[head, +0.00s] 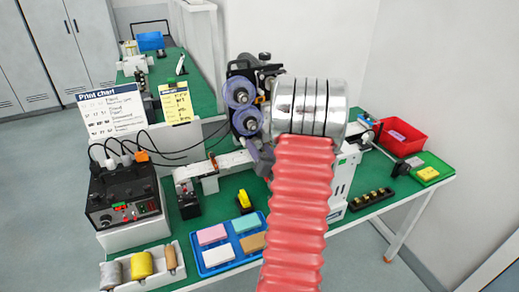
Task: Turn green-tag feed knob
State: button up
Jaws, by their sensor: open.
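My arm, in a red ribbed sleeve with a banded silver wrist, rises through the middle of the head view. It hides much of the coder. A grey-purple jaw piece of my gripper (260,159) shows left of the wrist; the rest is hidden. My gripper is open, below the coder's purple reels (242,106). The black coder head (240,70) shows behind the wrist. I cannot make out a green-tagged feed knob for certain.
A blue tray (218,270) of coloured blocks and a bin of rolls (143,282) stand at the front. A red bin (402,137) and a green tray (427,172) lie right. A print chart (112,110) stands back left. Black cables run from the control box.

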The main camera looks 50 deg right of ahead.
jog(key=v, duration=1.3)
jog(key=shift+s+a, duration=0.15)
jog(key=shift+s, duration=0.15)
jog(key=shift+w+a+f, duration=0.1)
